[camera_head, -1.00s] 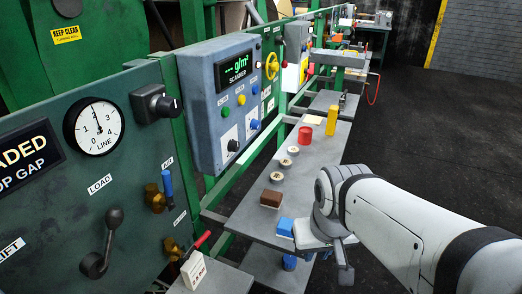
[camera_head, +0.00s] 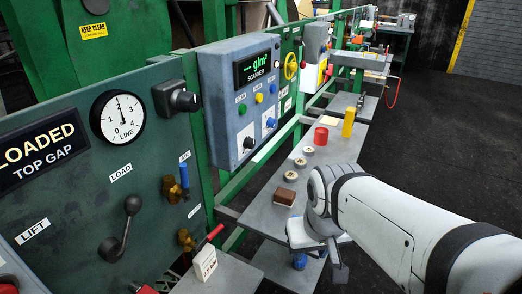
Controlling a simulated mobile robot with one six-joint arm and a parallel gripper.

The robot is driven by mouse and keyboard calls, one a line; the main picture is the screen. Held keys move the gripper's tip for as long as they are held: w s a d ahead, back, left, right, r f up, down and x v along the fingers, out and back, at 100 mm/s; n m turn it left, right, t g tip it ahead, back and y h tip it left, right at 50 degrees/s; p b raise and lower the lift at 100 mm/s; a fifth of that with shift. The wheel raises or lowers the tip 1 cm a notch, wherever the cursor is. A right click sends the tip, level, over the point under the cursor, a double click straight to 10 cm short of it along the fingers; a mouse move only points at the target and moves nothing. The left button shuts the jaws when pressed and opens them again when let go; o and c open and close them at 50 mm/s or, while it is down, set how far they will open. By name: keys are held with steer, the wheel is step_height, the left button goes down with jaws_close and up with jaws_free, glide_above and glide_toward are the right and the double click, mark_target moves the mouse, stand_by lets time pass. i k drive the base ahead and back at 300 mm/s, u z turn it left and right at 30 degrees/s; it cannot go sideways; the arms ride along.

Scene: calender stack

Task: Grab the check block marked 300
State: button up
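No marking 300 is readable in the head view. Three round grey pieces with pale tops stand in a row on the grey shelf (camera_head: 262,203): a far one (camera_head: 308,151), a middle one (camera_head: 299,162) and a near one (camera_head: 290,176). Their markings are too small to read, so I cannot tell whether one is the check block. My gripper (camera_head: 328,262) hangs at the shelf's near right edge, in front of the brown block (camera_head: 285,196) and apart from the round pieces. Its fingers are partly hidden, and I cannot tell whether they are open.
A red cylinder (camera_head: 321,136) and a yellow cylinder (camera_head: 348,123) stand farther back on the shelf. A blue object (camera_head: 300,261) shows below it. The green machine panel (camera_head: 60,215) with levers lines the left. Dark floor (camera_head: 450,140) is open at right.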

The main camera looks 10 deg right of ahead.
mark_target(290, 177)
steer(key=u, duration=3.55)
steer(key=k, duration=2.2)
steer(key=z, duration=1.8)
steer(key=i, duration=1)
steer(key=u, duration=0.05)
